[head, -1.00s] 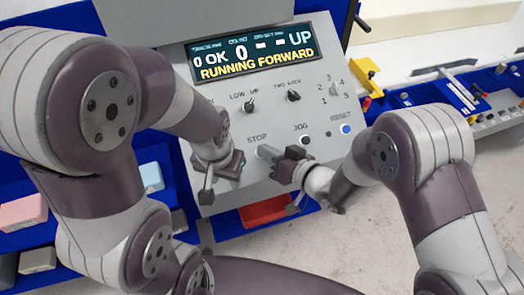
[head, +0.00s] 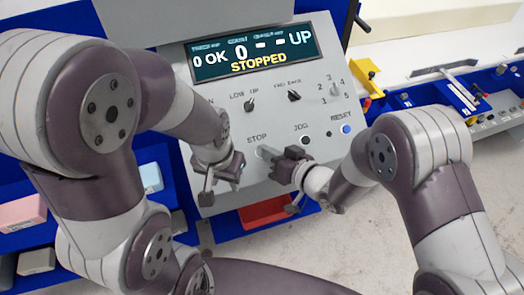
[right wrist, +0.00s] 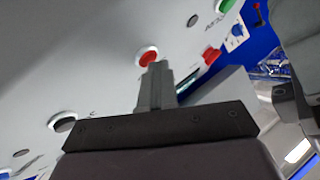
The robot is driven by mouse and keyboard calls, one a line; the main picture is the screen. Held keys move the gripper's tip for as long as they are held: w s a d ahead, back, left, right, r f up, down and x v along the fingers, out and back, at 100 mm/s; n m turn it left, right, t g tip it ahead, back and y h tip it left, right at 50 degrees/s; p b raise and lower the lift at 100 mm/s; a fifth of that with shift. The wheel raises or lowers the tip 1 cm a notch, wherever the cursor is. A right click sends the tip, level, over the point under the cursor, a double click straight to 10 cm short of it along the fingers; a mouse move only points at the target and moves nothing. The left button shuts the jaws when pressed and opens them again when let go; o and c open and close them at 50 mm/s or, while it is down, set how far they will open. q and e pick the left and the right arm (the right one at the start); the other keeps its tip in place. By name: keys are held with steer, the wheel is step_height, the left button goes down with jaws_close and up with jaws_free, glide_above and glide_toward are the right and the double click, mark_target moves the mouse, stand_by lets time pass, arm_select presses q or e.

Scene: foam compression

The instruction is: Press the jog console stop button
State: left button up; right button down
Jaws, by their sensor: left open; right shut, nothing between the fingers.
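The grey jog console (head: 215,113) has a display (head: 250,52) that reads STOPPED in yellow. The red stop button (right wrist: 148,58) shows in the right wrist view, partly behind my right fingertips. In the head view my right gripper covers the button below the STOP label (head: 257,139). My right gripper (head: 264,151) is shut and empty, its fingertips at the button; it also shows in the right wrist view (right wrist: 157,70). I cannot tell whether they touch. My left gripper (head: 237,168) is open, by the console's lower left, left of the right gripper.
A JOG button (head: 305,140), a blue RESET button (head: 346,129) and knobs (head: 249,104) sit on the console face. A red tray (head: 265,212) lies below the console. Blue shelving with pink and blue blocks (head: 23,212) stands at the left.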

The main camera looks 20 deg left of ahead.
steer(key=shift+s+d+r+p, duration=0.1)
steer(key=shift+s+r+p, duration=0.1)
steer(key=shift+r+p, duration=0.4)
steer(key=shift+s+d+r, duration=0.1)
steer(key=shift+s, duration=0.05)
steer(key=shift+s+d+r+p, duration=0.15)
steer(key=shift+r+p, duration=0.45)
steer(key=shift+p, duration=0.05)
steer(key=s+r+p, duration=0.1)
steer(key=s+d+r+p, duration=0.1)
steer(key=r+p, duration=0.1)
steer(key=shift+d, duration=0.1)
steer(key=shift+w, duration=0.1)
stand_by(0.3)
